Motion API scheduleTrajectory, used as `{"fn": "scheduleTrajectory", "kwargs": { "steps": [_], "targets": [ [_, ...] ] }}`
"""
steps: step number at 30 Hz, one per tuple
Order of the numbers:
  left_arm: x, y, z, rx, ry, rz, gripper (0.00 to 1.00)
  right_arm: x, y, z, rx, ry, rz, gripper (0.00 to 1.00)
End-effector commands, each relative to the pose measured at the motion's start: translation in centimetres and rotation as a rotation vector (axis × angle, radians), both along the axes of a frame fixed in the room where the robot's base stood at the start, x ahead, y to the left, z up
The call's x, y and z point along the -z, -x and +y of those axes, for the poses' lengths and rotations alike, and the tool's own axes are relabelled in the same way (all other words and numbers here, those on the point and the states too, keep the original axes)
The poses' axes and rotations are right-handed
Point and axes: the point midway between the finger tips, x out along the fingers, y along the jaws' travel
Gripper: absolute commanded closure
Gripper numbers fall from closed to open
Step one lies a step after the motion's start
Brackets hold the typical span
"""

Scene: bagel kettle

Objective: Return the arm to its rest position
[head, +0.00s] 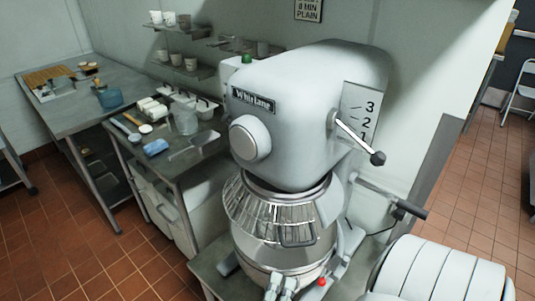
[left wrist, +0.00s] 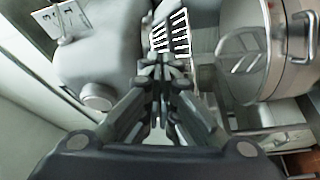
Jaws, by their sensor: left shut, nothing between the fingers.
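My left gripper (left wrist: 160,72) is shut and empty in the left wrist view, its fingertips together. In the head view, what looks like its grey fingers (head: 279,284) shows at the bottom edge, in front of the mixer bowl (head: 268,258). I cannot tell from the picture whether it touches the bowl. The large white mixer (head: 305,115) stands in the middle of the head view, with a wire guard (head: 275,213) over the bowl. My right gripper is not in view.
The mixer's black-knobbed lever (head: 359,143) and side handle (head: 407,209) stick out to the right. A steel work table (head: 62,112) and a cluttered side counter (head: 203,151) stand to the left. Tiled floor (head: 58,235) is open at the lower left.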

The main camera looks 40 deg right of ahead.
Motion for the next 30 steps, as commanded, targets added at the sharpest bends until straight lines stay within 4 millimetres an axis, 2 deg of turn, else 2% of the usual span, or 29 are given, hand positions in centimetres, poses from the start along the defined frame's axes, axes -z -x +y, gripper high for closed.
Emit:
{"fn": "scheduleTrajectory", "kwargs": {
  "steps": [3,5,13,16,17,20,23,24,26,30],
  "targets": [
    [0.3,1.1,0.5,-0.001,-0.001,0.0,1.0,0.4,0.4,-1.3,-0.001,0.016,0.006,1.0],
    [0.2,1.4,0.6,-0.001,-0.001,0.0,1.0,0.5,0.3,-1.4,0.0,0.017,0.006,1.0],
    [0.3,1.6,0.6,-0.001,-0.005,-0.001,1.0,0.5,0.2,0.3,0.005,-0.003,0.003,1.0],
    [2.1,1.0,0.8,-0.011,-0.043,-0.006,1.0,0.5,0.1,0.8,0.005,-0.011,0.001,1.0],
    [3.2,0.8,0.9,-0.017,-0.066,-0.009,1.0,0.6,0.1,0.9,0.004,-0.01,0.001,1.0],
    [8.2,-0.6,1.7,-0.042,-0.179,-0.021,1.0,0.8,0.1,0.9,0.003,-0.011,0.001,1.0],
    [14.9,-2.2,3.4,-0.07,-0.327,-0.032,1.0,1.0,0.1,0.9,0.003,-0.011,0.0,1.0],
    [17.6,-2.8,4.4,-0.08,-0.389,-0.036,1.0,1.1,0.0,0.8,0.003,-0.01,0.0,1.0],
    [21.5,-3.5,6.1,-0.091,-0.48,-0.039,1.0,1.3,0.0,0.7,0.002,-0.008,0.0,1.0],
    [30.4,-4.4,10.9,-0.104,-0.689,-0.031,1.0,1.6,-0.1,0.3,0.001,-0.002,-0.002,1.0]
  ]
}}
